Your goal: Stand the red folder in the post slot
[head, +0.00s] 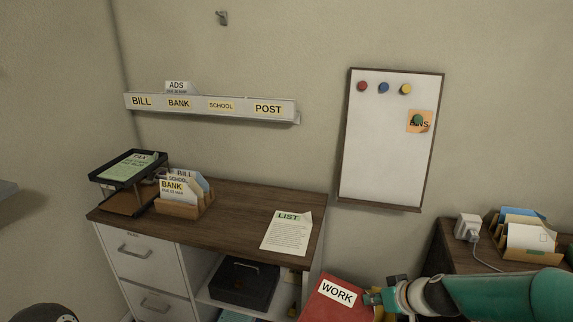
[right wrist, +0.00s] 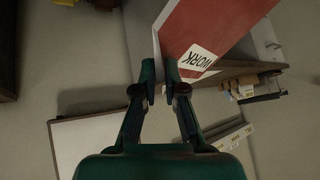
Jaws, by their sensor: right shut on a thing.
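The red folder (head: 325,306) with a white WORK label is at the bottom of the head view, in front of the cabinet and cut off by the frame edge. My right gripper (head: 373,298) is shut on its right edge. In the right wrist view the red folder (right wrist: 210,28) extends up and right from my right gripper's fingertips (right wrist: 160,75). The post slot (head: 268,109) is the right end of the pale wall rack, labelled POST; no folder shows above it. My left gripper is not in view.
An ADS card (head: 177,87) stands in the rack's left part. Below are a cabinet top (head: 237,205) with a LIST sheet (head: 288,232), a card box (head: 178,208) and a tray (head: 128,168). A whiteboard (head: 388,150) hangs right of the rack. The wall between them is clear.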

